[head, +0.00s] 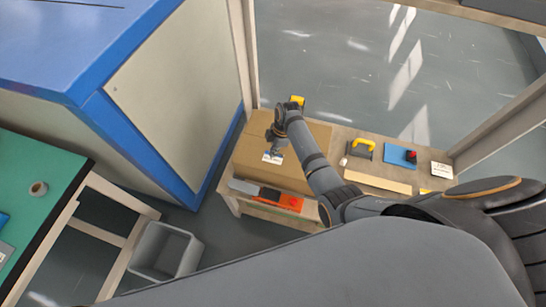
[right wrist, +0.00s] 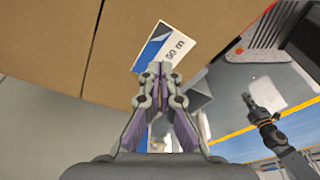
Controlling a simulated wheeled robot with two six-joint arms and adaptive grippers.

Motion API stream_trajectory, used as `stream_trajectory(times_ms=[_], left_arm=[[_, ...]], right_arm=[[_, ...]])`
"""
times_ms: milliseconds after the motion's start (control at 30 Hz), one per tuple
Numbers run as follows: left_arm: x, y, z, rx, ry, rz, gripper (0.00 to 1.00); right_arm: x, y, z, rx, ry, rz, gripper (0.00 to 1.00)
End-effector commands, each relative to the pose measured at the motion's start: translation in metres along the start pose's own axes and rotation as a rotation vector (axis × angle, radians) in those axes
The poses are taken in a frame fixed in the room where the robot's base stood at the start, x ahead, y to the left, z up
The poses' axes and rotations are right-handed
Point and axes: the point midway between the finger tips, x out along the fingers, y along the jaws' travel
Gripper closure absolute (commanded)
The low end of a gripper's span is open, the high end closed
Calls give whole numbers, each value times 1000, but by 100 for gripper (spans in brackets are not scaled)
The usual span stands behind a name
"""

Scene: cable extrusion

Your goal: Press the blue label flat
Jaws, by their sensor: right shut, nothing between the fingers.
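The label (right wrist: 175,50), blue and white with "50 m" printed on it, lies on top of the cardboard box (head: 254,145) close to its edge. In the head view the label (head: 272,158) shows small, just below my right gripper (head: 277,149). In the right wrist view my right gripper (right wrist: 159,70) is shut and empty, its fingertips overlapping the label's lower edge. I cannot tell whether they touch it, or whether its blue and pale corner is raised. A dark gripper (right wrist: 249,99), seemingly my left, shows small at the right of that view; its jaws are unclear.
A grey and orange tool (head: 268,194) lies along the box's near side. To the right on the table are a yellow-handled tool (head: 362,147), a blue plate (head: 399,155) with a red item, and a white card (head: 441,169). A grey bin (head: 165,251) stands on the floor.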

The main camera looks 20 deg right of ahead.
Motion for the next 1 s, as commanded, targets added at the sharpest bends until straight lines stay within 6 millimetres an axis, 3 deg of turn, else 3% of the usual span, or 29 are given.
stream_trajectory(times_ms=[1000], left_arm=[[11,1,0,0,1,0,100]], right_arm=[[17,0,3,0,0,1,100]])
